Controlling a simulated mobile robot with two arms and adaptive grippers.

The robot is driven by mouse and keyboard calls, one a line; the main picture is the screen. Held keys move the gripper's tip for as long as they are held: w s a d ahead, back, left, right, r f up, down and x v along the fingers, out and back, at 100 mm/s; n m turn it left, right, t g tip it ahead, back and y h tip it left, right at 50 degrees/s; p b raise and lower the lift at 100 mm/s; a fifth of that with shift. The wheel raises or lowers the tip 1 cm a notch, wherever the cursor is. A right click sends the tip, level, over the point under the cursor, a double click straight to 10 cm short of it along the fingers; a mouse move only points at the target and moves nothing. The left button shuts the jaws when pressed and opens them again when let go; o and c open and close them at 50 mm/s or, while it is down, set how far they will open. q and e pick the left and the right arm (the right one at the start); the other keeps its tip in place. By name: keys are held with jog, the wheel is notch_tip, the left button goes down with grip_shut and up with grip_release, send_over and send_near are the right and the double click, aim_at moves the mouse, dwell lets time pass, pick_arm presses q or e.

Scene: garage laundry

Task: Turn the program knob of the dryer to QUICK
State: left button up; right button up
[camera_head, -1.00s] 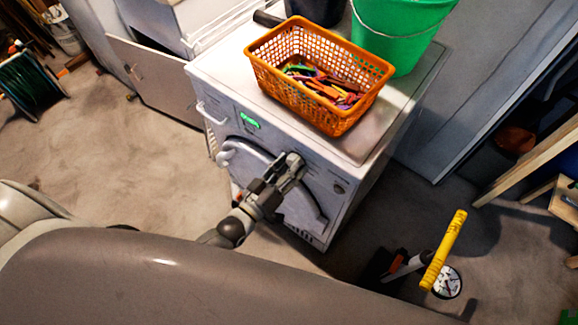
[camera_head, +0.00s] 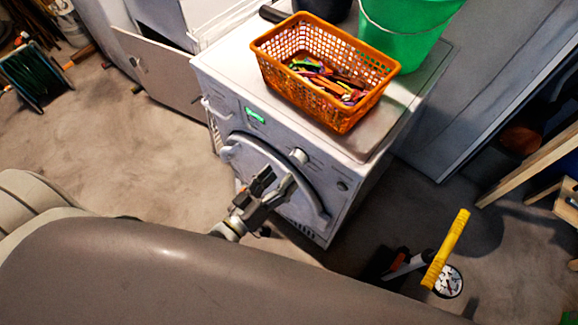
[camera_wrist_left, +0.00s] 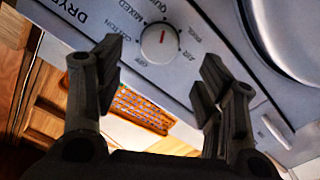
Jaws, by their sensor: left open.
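The white dryer (camera_head: 331,173) stands in the middle of the head view. Its round program knob (camera_head: 298,156) is on the front panel and shows uncovered there. In the wrist view the knob (camera_wrist_left: 158,46) is near the top, with a short red mark pointing up the picture. COTTON, MIXED and a cut-off QUICK label (camera_wrist_left: 154,8) are printed around it. The red mark points roughly toward QUICK; exact alignment is unclear. My left gripper (camera_head: 279,177) is open and empty, in front of the panel and apart from the knob. Its fingers (camera_wrist_left: 158,75) flank the knob in the wrist view.
An orange basket (camera_head: 285,99) of coloured pegs, a green bucket (camera_head: 399,33) and a dark container stand on the dryer. A yellow-handled object (camera_head: 446,250) is on the floor at right.

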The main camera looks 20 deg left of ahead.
pick_arm(q)
jog(key=v, duration=0.5)
jog(key=shift+s+a, duration=0.15)
jog(key=shift+s, duration=0.2)
jog(key=s+a+f+m+g+y, duration=0.1)
jog(key=s+a+f+g+y, duration=0.2)
jog(key=f, duration=0.9)
jog(key=s+a+f+m+g+y, duration=0.1)
jog(key=s+a+f+g, duration=0.2)
jog(key=f, duration=0.8)
jog(key=s+f+m+g+y, duration=0.1)
jog(key=s+f+g, duration=0.4)
jog(key=s, duration=0.5)
jog(key=s+f+m+g+y, duration=0.1)
jog(key=s+f+g, duration=0.4)
jog(key=s+f, duration=0.5)
jog(key=shift+w, duration=0.1)
